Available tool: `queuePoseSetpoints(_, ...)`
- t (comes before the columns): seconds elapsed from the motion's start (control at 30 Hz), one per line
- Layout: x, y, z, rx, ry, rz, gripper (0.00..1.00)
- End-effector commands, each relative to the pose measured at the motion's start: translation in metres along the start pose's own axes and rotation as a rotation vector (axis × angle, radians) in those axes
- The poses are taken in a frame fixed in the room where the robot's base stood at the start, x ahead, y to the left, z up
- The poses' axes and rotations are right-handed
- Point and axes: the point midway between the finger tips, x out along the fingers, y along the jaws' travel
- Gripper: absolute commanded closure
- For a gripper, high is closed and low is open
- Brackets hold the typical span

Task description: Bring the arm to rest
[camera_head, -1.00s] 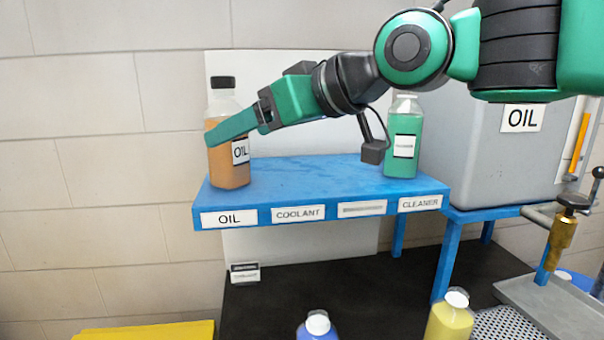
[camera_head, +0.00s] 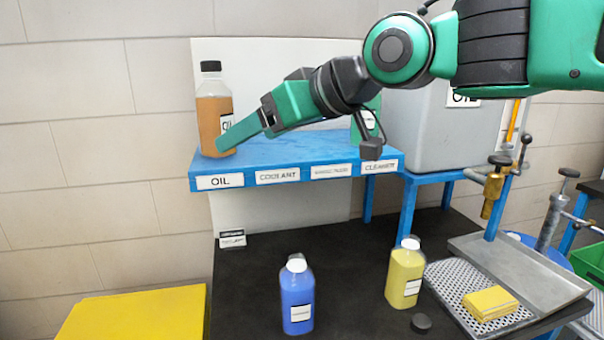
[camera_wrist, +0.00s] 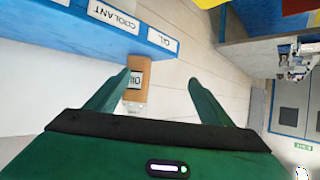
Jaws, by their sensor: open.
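My gripper (camera_head: 222,146) is at the end of my green and black arm, over the left end of the blue shelf (camera_head: 290,148). In the wrist view my gripper (camera_wrist: 160,85) has its two green fingers wide apart with nothing between them. The oil bottle (camera_head: 212,108), orange-brown with a black cap, stands upright on the shelf above the OIL label. In the head view a finger overlaps its lower right side; I cannot tell if they touch. The oil bottle also shows beyond the fingers in the wrist view (camera_wrist: 138,68). A green bottle (camera_head: 365,124) is partly hidden behind my arm.
A blue bottle (camera_head: 297,298) and a yellow bottle (camera_head: 404,275) stand on the black bench (camera_head: 345,265). A black cap (camera_head: 421,323) lies near a perforated tray with a yellow sponge (camera_head: 490,303). A grey OIL tank (camera_head: 425,135) stands behind my arm.

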Motion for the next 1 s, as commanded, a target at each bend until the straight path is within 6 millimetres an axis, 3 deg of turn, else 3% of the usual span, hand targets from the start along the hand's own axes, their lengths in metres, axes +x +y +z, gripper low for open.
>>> queuePoseSetpoints(0.17, -0.01, 0.035, 0.029, 0.05, -0.058, 0.073, 0.26)
queuePoseSetpoints(0.37, -0.029, 0.093, 0.086, 0.15, -0.166, 0.193, 0.26)
queuePoseSetpoints(0.5, -0.061, 0.145, 0.151, 0.275, -0.282, 0.316, 0.26)
queuePoseSetpoints(0.7, -0.124, 0.195, 0.256, 0.495, -0.454, 0.485, 0.26)
queuePoseSetpoints(0.87, -0.184, 0.207, 0.342, 0.703, -0.588, 0.606, 0.26)
queuePoseSetpoints(1.0, -0.238, 0.193, 0.414, 0.914, -0.701, 0.697, 0.26)
